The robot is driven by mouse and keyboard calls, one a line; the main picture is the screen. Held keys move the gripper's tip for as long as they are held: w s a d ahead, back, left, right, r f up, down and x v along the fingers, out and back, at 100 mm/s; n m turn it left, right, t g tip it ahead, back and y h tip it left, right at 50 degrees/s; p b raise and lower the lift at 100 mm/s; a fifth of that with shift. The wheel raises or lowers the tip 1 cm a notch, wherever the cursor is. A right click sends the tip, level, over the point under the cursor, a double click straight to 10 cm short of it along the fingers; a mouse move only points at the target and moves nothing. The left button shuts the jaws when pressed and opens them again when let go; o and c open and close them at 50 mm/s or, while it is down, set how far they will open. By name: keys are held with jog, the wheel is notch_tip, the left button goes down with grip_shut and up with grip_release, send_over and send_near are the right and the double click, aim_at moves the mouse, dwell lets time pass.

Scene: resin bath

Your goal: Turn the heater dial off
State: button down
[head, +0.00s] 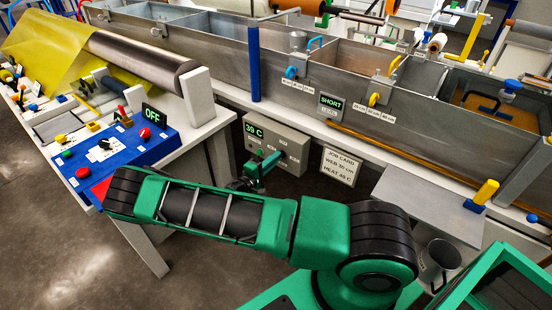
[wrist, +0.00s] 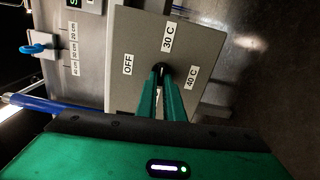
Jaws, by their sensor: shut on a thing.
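The heater box (head: 292,143) is a grey panel on the side of the long metal bath, with a lit green readout (head: 254,129) that looks like 30 C or 39 C. In the wrist view the panel (wrist: 205,45) carries the labels OFF, 30 C and 40 C around a small black heater dial (wrist: 163,67). My gripper (head: 270,161) reaches the panel front; in the wrist view its green fingers (wrist: 161,75) are shut on the dial. The fingers hide most of the dial, so I cannot tell where it points.
A job card (head: 341,166) hangs right of the heater box. A blue control panel (head: 112,149) with buttons and an OFF display stands at left. A grey shelf (head: 432,212) with a yellow-handled tool (head: 482,194) and a grey mug (head: 438,262) are at right. Blue and yellow valves line the bath.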

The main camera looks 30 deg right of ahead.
jog(key=n, duration=1.7)
jog(key=shift+w+a, duration=0.15)
jog(key=shift+w, duration=0.05)
dwell(0.4)
jog(key=c, duration=1.9)
grip_release()
jog(key=shift+o, duration=0.2)
jog(key=shift+s+f, duration=0.1)
jog(key=shift+s, duration=0.1)
